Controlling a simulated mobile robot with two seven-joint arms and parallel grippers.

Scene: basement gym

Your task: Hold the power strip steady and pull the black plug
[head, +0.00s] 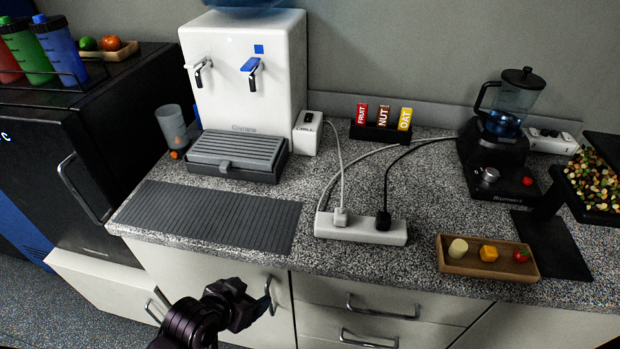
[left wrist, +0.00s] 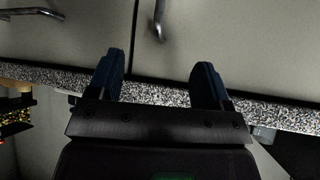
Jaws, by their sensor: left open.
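The white power strip (head: 361,231) lies on the speckled counter near its front edge. The black plug (head: 383,221) sits in it right of the middle, with a black cord running back and right. A white plug (head: 340,217) sits to its left, with a pale cord. My left gripper (head: 255,306) is below and left of the strip, in front of the cabinet doors, away from both plugs. In the left wrist view its two fingers (left wrist: 160,68) are apart with nothing between them. My right gripper is in neither view.
A grey ribbed mat (head: 210,215) and water dispenser (head: 247,95) stand left of the strip. A wooden tray (head: 455,262) with small food pieces is to its right, a blender (head: 495,150) behind. The counter's front edge and door handles (head: 268,296) are near my left gripper.

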